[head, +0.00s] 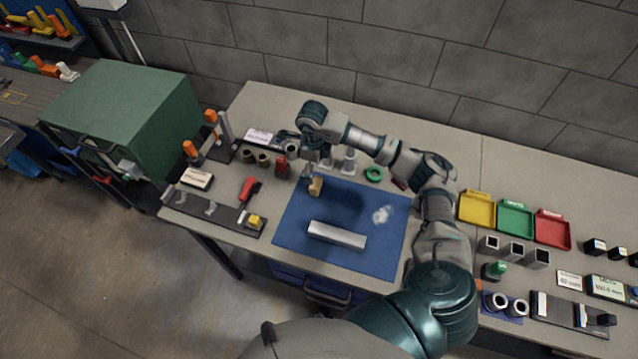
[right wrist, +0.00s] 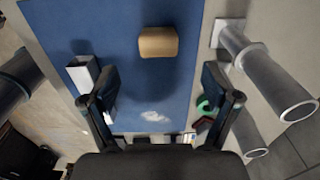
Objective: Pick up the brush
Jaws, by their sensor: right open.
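The brush, a small tan wooden block shape, lies on the blue mat (head: 290,228) near its far left edge; the brush (head: 315,187) shows no clear bristles. In the right wrist view the brush (right wrist: 158,43) appears ahead of the fingers, centred between them and apart from both. My right gripper (right wrist: 158,78) is open and empty, its two dark fingers spread wide. In the head view it hangs above the far part of the mat, near the brush, partly hidden by my wrist. My left gripper is not in view.
A metal bar (head: 337,235) and a whitish smudge (head: 382,214) are on the mat. Upright metal posts (head: 349,161) and a green ring (head: 374,174) stand close behind. A red tool (head: 249,188) lies left; coloured trays (head: 515,217) are right.

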